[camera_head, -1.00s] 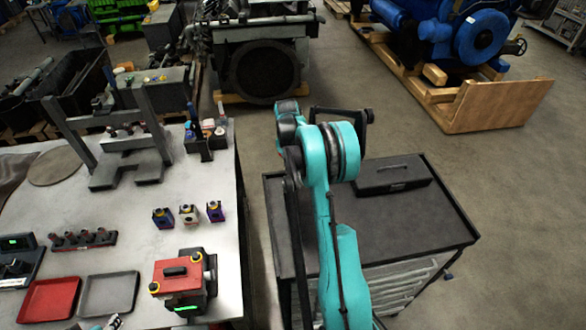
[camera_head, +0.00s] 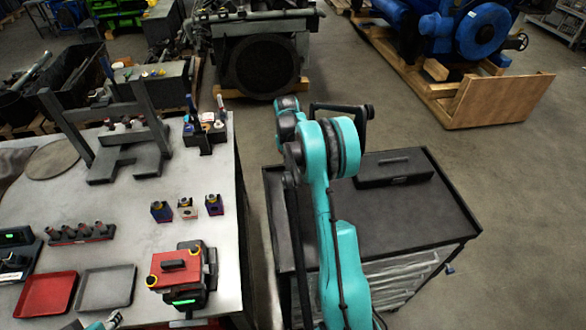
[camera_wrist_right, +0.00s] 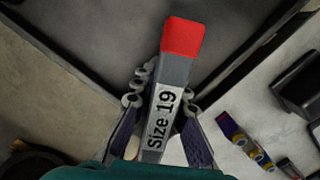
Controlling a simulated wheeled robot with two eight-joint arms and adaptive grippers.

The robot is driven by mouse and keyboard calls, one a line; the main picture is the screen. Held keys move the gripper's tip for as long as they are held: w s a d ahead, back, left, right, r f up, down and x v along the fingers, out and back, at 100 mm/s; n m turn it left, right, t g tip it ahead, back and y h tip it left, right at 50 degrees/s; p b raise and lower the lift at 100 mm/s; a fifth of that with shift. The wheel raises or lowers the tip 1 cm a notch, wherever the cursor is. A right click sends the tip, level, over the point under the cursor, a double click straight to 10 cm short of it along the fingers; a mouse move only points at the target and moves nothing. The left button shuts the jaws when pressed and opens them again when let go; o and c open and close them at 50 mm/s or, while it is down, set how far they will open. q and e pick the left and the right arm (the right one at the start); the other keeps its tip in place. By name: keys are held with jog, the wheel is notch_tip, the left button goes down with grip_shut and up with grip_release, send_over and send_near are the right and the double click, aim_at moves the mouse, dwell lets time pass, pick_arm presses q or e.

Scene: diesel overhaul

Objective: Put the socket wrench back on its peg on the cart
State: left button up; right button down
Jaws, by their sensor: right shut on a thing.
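In the right wrist view, my right gripper (camera_wrist_right: 162,108) is shut on the socket wrench (camera_wrist_right: 173,75). It has a grey handle with a red end and a white "Size 19" label. My right gripper is hidden in the head view. No peg can be made out. A small teal and grey piece of what looks like my left gripper (camera_head: 104,321) shows at the bottom left edge; its fingers are unclear.
A black case (camera_head: 394,168) lies on the cart top. Left of it is the workbench (camera_head: 125,215) with a red box (camera_head: 176,268), a red tray (camera_head: 45,296), a grey tray (camera_head: 106,288) and small coloured parts. A strip of floor separates bench and cart.

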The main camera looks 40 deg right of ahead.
jog(key=shift+f, duration=0.15)
jog(key=shift+f+b, duration=0.95)
jog(key=shift+f, duration=0.05)
jog(key=c, duration=0.9)
grip_release()
jog(key=shift+r+p, duration=2.25)
jog(key=shift+r, duration=2.25)
